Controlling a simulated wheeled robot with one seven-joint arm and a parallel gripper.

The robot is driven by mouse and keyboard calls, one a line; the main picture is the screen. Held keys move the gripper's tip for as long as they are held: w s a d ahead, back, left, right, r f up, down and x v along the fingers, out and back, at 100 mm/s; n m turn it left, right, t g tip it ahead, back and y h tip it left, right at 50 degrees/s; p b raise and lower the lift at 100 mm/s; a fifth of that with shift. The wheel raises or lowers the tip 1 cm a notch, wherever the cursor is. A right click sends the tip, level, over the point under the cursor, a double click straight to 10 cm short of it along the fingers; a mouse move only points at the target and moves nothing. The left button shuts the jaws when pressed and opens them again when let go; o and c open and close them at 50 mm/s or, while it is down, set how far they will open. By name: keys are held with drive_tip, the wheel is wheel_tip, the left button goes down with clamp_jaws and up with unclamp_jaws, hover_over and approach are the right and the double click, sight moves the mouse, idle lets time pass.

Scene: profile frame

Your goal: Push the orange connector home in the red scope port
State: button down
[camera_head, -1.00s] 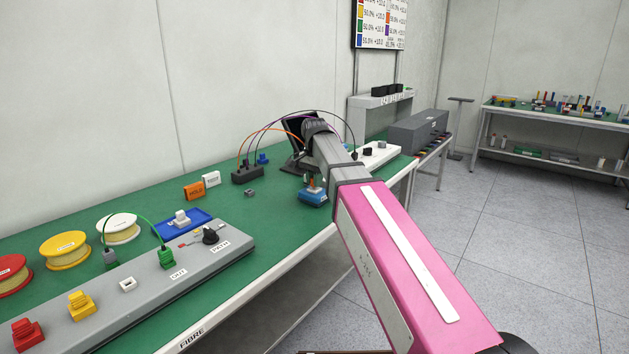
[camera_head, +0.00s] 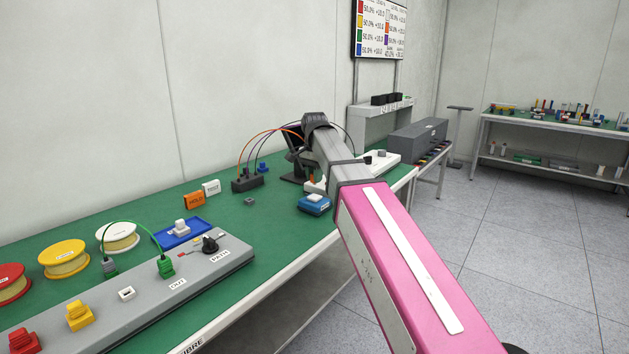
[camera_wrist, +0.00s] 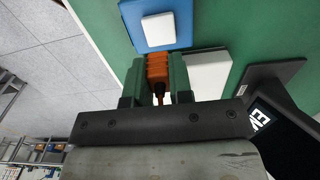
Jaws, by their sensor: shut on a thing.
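In the wrist view my gripper (camera_wrist: 158,72) has green fingers shut on the orange connector (camera_wrist: 158,67), with a dark cord end showing between them. In the head view my forearm hides most of the gripper, and a small orange patch (camera_head: 312,180) shows beside it. A dark tilted screen (camera_head: 292,166) stands just behind; a dark panel with white letters (camera_wrist: 264,118) is at right in the wrist view. A white box (camera_wrist: 207,75) is right beside the fingers. I cannot make out the red scope port or whether the connector touches anything.
A blue block with a white top (camera_head: 314,204) stands near the bench's front edge, close to the gripper. A black block (camera_head: 247,183) has cords arching from it. A long grey panel with plugs (camera_head: 130,290) lies at front left.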

drive_tip(key=shift+r, duration=0.65)
drive_tip(key=shift+w, duration=0.1)
